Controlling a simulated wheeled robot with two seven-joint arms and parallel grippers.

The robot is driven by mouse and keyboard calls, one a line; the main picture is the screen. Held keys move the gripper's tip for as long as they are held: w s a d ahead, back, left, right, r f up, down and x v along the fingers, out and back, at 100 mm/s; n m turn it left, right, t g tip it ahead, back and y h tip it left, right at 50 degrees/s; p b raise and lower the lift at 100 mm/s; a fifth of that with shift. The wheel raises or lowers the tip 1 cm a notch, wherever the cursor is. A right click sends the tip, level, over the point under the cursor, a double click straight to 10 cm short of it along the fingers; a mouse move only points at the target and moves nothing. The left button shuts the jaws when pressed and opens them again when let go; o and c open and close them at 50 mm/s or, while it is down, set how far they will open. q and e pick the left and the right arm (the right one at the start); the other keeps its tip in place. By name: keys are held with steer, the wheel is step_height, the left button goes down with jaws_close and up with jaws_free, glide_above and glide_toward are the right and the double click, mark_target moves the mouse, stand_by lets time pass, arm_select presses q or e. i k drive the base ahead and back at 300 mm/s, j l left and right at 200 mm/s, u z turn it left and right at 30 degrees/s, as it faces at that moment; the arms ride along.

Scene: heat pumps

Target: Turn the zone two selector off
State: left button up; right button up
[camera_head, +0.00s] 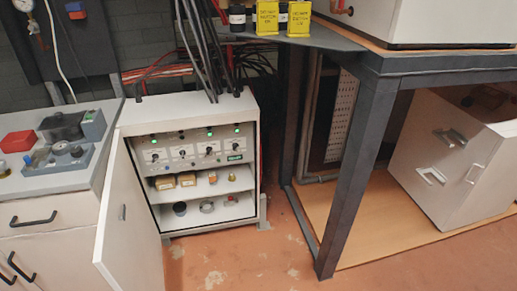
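A white control cabinet (190,108) stands on the floor at the left centre with its door (130,215) swung open to the left. Inside, a control panel (218,142) carries a row of several small dark selector knobs, including one at the left end (155,157) and one second from the left (182,153). Small green lights, such as one at the left (153,141), glow above some knobs. The labels are too small to read, so I cannot tell by label which is zone two or how each knob is set. Neither of my grippers shows.
Shelves below the panel hold small boxes (188,179) and small parts. A drawer bench (45,185) with tools stands left of the open door. A dark metal table frame (355,180) stands to the right. Cables (200,50) enter the cabinet top. The floor (235,262) in front is clear.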

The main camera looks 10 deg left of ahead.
mark_target(235, 145)
steer(key=i+l+z, duration=0.1)
steer(key=i, duration=0.35)
steer(key=i+l, duration=0.1)
steer(key=i, duration=0.35)
steer(key=z, duration=0.05)
